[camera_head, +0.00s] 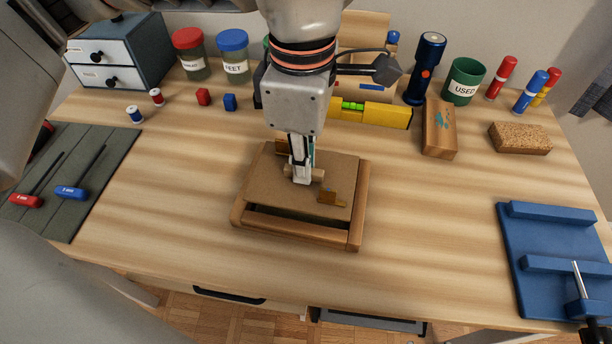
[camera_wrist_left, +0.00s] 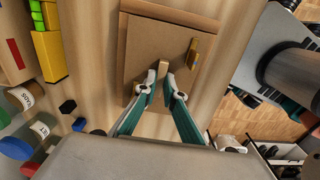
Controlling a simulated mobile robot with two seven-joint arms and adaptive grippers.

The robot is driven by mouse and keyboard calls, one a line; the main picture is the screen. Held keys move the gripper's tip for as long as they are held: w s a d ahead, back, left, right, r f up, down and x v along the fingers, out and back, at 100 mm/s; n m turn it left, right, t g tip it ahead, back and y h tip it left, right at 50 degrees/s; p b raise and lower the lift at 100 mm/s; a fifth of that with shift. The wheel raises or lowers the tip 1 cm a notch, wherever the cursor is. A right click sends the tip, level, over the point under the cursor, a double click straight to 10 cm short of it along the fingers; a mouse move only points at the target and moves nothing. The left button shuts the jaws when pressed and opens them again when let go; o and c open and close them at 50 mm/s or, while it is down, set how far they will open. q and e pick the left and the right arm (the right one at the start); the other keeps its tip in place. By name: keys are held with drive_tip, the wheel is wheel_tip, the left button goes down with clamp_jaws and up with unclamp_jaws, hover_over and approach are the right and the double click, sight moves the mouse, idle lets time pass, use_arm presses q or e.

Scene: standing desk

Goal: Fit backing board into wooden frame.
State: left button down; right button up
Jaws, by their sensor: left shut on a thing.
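The brown backing board (camera_head: 270,185) lies over the wooden frame (camera_head: 295,229) in the middle of the desk. A dark gap shows between the board's near edge and the front rail, and the right rail is uncovered. I cannot tell whether the board's far and left edges sit inside the rails. My left gripper (camera_head: 302,178) points down, shut on the small wooden handle on the board; the handle (camera_wrist_left: 163,70) also shows between the fingertips in the wrist view. A brass-coloured tab (camera_head: 331,197) is on the board's near right part. My right gripper is not in view.
A yellow level (camera_head: 385,115), wooden block (camera_head: 438,130) and blue flashlight (camera_head: 427,68) stand behind. A blue jig (camera_head: 550,240) is at right, a green mat with screwdrivers (camera_head: 95,150) at left. Bare desk lies on both sides of the frame.

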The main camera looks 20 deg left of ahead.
use_arm(q)
wheel_tip(320, 180, down, 4)
drive_tip(key=shift+b, duration=0.45)
drive_tip(key=shift+w+f, duration=0.1)
drive_tip(key=shift+f, duration=0.25)
drive_tip(key=shift+r, duration=0.15)
drive_tip(key=c, duration=2.5)
unclamp_jaws()
drive_tip(key=o, duration=0.4)
drive_tip(key=shift+c, duration=0.2)
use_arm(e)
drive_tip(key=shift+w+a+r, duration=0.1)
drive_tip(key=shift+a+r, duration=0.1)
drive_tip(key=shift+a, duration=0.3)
